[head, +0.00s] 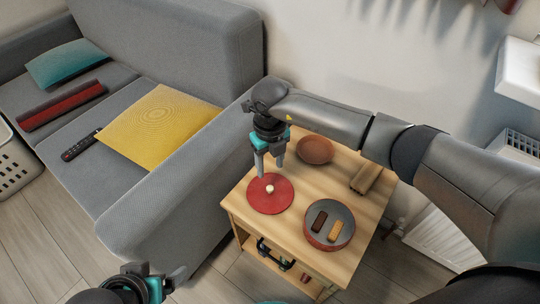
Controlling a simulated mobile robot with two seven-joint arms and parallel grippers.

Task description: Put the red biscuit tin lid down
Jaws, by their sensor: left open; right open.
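The round red biscuit tin lid (268,204) lies flat on the wooden side table (232,197), its pale knob facing up. My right gripper (271,171) is open and points down just above and behind the knob, with nothing between its fingers. I cannot tell whether a fingertip touches the lid. The red biscuit tin (327,246) stands uncovered to the lid's right, with a dark biscuit (319,221) and a tan biscuit (335,231) inside. My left gripper (165,287) is open and empty at the bottom edge, away from the table, partly cut off.
A round brown dish (315,150) and a brown block-like object (366,178) sit at the back of the table. A grey sofa (165,205) with cushions and a remote (80,147) stands left. A basket (14,167) is far left.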

